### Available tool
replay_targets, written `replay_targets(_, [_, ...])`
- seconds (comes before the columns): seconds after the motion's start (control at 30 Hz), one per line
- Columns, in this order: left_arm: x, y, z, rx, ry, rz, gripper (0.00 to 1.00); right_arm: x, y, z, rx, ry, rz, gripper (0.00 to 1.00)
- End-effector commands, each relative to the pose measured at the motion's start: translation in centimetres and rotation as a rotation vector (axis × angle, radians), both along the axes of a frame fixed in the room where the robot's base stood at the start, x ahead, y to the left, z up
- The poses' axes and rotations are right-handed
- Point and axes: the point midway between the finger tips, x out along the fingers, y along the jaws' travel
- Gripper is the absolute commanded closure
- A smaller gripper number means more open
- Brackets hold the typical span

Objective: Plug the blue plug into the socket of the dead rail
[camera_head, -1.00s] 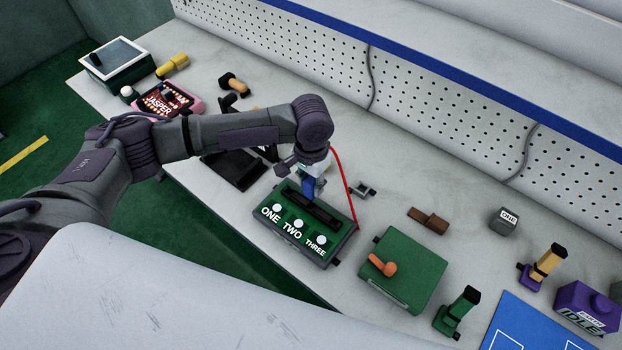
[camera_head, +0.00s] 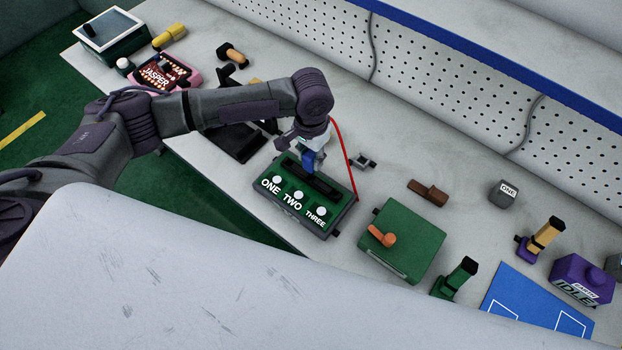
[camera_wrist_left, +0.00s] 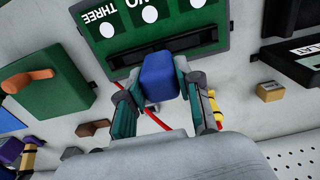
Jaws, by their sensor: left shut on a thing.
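The blue plug (camera_wrist_left: 159,76) is held between the fingers of my left gripper (camera_wrist_left: 160,92) in the left wrist view. In the head view the blue plug (camera_head: 308,160) shows just below my left gripper (camera_head: 306,148), at the back edge of a green panel (camera_head: 331,221) labelled ONE, TWO and THREE. The panel has a white round spot by each label and a long dark slot strip (camera_head: 312,180) behind them. The plug's end overlaps the strip in view; I cannot tell whether it touches. No rail is clearly marked dead. My right gripper is not in view.
A red cable (camera_head: 343,150) runs from near the gripper down to the panel's right side. A green box with an orange lever (camera_head: 382,236) stands to the right. A small grey part (camera_head: 363,162) and a brown block (camera_head: 428,192) lie behind on the bench.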

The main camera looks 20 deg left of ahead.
Motion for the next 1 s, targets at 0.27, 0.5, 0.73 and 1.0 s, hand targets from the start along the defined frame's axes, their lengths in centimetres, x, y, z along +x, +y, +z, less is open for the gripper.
replay_targets(0.27, [0.0,-0.1,-1.2,-0.001,0.0,-0.001,1.0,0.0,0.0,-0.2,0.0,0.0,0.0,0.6])
replay_targets(0.5, [0.0,-0.1,-2.1,-0.001,0.0,-0.001,1.0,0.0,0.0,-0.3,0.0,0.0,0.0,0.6])
replay_targets(0.73, [0.0,-0.1,-2.2,-0.001,-0.001,-0.002,1.0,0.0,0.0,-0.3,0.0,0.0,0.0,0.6])
replay_targets(1.0, [0.0,0.0,-2.2,-0.001,-0.001,-0.001,1.0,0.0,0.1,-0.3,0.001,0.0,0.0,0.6])
